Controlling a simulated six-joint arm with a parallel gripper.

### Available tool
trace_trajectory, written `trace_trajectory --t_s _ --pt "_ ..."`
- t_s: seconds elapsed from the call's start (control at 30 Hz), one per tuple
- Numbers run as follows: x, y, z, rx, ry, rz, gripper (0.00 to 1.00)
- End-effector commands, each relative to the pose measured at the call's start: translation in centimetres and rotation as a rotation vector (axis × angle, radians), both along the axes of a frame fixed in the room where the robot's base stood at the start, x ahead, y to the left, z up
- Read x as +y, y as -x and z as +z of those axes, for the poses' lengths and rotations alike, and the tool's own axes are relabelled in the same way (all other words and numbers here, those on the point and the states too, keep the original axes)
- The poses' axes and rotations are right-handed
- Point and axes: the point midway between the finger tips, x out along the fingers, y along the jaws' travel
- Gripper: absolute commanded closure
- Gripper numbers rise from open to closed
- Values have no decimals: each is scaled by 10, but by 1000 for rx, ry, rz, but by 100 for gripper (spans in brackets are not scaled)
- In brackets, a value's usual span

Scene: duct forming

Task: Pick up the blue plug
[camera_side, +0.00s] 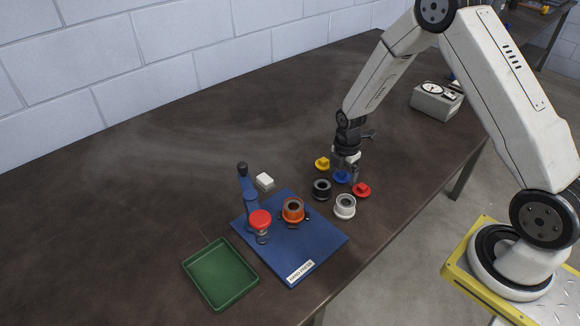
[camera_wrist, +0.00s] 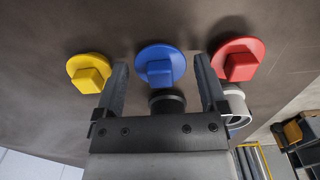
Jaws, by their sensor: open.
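The blue plug (camera_side: 342,177) stands on the dark table, between the yellow plug and the red plug. In the wrist view the blue plug (camera_wrist: 161,66) is a round disc with a square knob. My gripper (camera_side: 346,172) is open above the blue plug. In the wrist view its two fingers (camera_wrist: 161,75) lie to the left and right of the blue plug, with gaps on both sides. I cannot tell how far the fingertips are above the table.
The yellow plug (camera_side: 322,164) and red plug (camera_side: 361,190) stand close by on either side. A black ring (camera_side: 321,189) and a white ring (camera_side: 344,206) are in front. A blue hand press base (camera_side: 318,243) holds an orange ring (camera_side: 293,209). A green tray (camera_side: 220,274) lies at the left.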

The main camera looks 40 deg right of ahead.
Motion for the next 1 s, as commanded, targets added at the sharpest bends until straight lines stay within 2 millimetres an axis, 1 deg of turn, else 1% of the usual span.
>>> trace_trajectory --t_s 0.03,0.17,0.67,0.7,0.77,0.8,0.87,0.9,1.0 --pt "0 0 -4 1 0 0 8" --pt "0 0 -8 -1 0 0 8" --pt "0 0 -8 -1 0 1 8" --pt "0 0 -8 -1 0 1 21" --pt "0 0 -8 -1 0 1 40" --pt "0 0 -8 -1 0 1 53" --pt "0 0 -8 -1 0 1 72" --pt "0 0 -8 -1 0 1 85" --pt "0 0 -8 -1 0 1 86"
